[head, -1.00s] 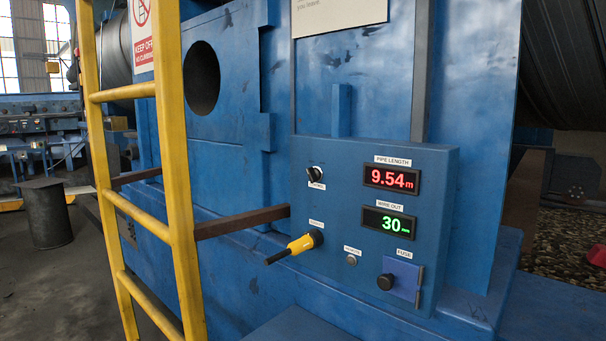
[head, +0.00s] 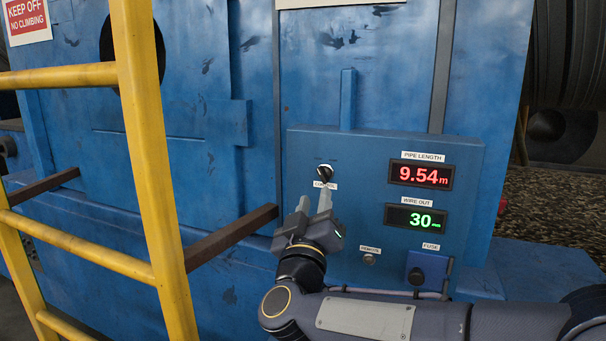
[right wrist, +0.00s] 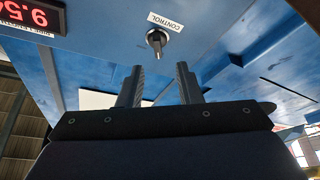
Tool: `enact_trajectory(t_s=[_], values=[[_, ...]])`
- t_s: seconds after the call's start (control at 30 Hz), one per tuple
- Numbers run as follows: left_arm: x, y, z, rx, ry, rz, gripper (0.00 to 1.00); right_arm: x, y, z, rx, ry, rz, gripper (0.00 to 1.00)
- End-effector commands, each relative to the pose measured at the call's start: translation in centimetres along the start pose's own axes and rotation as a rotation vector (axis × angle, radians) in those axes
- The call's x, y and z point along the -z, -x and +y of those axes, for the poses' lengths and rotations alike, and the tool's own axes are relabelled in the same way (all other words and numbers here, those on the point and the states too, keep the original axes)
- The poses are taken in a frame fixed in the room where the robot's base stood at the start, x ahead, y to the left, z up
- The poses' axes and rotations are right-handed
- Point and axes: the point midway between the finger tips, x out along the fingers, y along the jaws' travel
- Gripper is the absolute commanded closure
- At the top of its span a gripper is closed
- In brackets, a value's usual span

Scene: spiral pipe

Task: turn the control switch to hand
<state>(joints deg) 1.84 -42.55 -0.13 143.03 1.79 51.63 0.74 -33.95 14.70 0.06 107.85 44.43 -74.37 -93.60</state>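The control switch (head: 325,171) is a small black and silver knob on the blue panel, above a white CONTROL label (head: 325,185). It also shows in the right wrist view (right wrist: 156,40), beyond the fingertips. My right gripper (head: 314,200) is just below the switch in the head view, fingers pointing up at it. In the right wrist view the two fingers (right wrist: 160,78) stand apart with nothing between them. The knob lies ahead of the gap and looks clear of the fingers. The position marks around the switch are too small to read. My left gripper is not in view.
The panel (head: 375,160) has a red PIPE LENGTH display (head: 421,175), a green WIRE OUT display (head: 415,219), a small button (head: 369,260) and a fuse box (head: 428,271). A yellow ladder (head: 150,130) and brown bar (head: 232,236) stand left of the gripper.

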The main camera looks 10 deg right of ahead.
Motion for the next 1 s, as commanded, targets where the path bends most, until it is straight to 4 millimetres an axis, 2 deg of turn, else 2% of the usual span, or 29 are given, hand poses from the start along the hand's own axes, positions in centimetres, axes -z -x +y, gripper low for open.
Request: enact_trajectory(t_s=[0.4,0.57,0.8,0.87,1.0], values=[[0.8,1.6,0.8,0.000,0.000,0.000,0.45,0.1,-6.2,0.2,-0.001,0.000,-0.001,0.68],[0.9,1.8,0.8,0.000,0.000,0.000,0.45,0.0,-7.2,0.1,0.001,0.000,0.001,0.68],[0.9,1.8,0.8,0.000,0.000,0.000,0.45,-0.1,-7.3,0.1,0.001,-0.001,0.002,0.68],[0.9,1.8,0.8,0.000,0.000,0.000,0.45,-0.1,-7.3,0.1,0.001,-0.001,0.001,0.73],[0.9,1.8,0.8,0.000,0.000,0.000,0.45,-0.1,-7.3,0.1,0.002,-0.001,0.001,0.92]])
